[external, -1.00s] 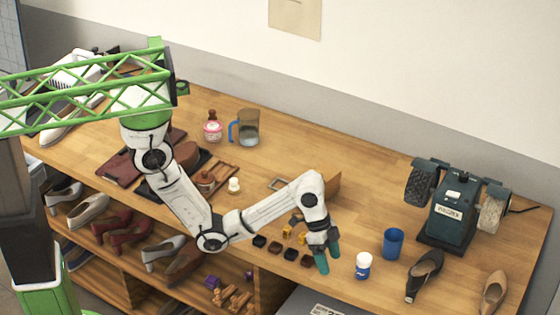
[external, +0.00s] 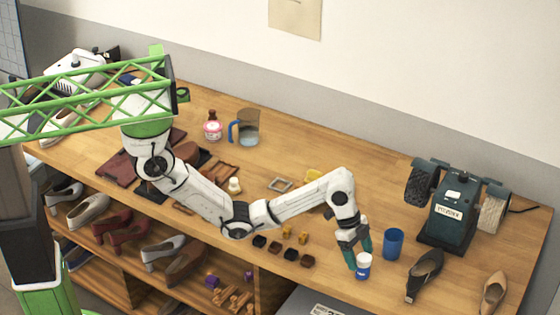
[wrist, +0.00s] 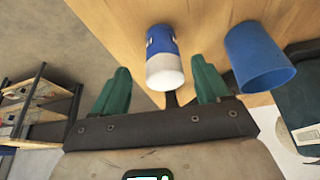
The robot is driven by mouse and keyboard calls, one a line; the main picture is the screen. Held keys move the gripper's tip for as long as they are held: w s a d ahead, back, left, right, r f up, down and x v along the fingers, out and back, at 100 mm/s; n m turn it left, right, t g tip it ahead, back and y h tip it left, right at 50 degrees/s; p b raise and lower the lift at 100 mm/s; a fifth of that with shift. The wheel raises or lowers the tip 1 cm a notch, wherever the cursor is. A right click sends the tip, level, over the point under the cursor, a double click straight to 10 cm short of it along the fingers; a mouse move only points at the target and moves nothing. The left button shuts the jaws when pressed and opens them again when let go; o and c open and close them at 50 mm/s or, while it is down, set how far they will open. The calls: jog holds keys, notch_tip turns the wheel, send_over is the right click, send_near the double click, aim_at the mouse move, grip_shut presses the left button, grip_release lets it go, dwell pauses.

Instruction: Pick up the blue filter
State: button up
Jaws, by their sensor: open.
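A small white and blue cylinder (external: 363,267) stands near the table's front edge; it may be the blue filter, though the label is too small to read. In the wrist view this cylinder (wrist: 163,45) lies between my two green fingers, with a gap on each side. My gripper (external: 358,256) is open and empty, low over the table right at the cylinder, and partly covers its upper part in the external view. It also shows in the wrist view (wrist: 160,68). A plain blue cup (external: 393,243) stands just to the right, outside the fingers; it also shows in the wrist view (wrist: 258,57).
A black shoe (external: 425,274) and a dark green machine (external: 448,222) stand to the right of the cup. Several small dark blocks (external: 291,254) lie left of my gripper. A jug with a blue handle (external: 247,127) stands at the back.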

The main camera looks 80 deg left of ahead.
aim_at(366, 268)
jog(key=shift+x, duration=2.35)
jog(key=shift+w+a, duration=0.15)
jog(key=shift+c, duration=0.3)
jog(key=c, duration=1)
jog(key=shift+r, duration=0.1)
